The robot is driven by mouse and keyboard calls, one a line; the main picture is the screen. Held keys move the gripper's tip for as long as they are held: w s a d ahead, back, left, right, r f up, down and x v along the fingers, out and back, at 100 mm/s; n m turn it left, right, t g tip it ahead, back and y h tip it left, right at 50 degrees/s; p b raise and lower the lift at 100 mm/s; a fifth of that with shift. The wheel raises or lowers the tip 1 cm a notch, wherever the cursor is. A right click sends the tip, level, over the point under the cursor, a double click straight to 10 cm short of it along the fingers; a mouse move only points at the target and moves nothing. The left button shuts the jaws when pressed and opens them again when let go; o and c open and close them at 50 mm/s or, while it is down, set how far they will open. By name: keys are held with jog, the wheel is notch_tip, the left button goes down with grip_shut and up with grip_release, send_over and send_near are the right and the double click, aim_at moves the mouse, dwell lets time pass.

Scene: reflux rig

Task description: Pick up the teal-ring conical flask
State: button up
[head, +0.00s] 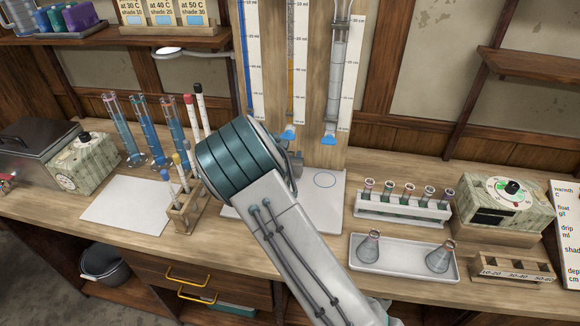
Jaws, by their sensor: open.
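Two clear conical flasks stand upright in a white tray (405,266) at the right of the bench. One is the left flask (369,247), the other the right flask (439,258). Their neck rings are too small to tell apart by colour, and I cannot make out a teal one. My gripper (294,163) is mostly hidden behind my wrist, with only a grey part showing above the white board. It is open, well left of and apart from both flasks. I see nothing held in it.
A white rack (403,207) of several tubes stands behind the tray. A dial box (503,205) and small wooden rack (512,268) are to its right. Burettes (290,70) rise behind my gripper. A wooden tube rack (187,212) and blue cylinders (147,130) stand left.

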aim_at(291, 150)
jog(key=shift+p+x, duration=0.35)
jog(key=shift+x, duration=1.25)
jog(key=shift+s, duration=0.1)
jog(key=shift+c, duration=0.3)
grip_shut()
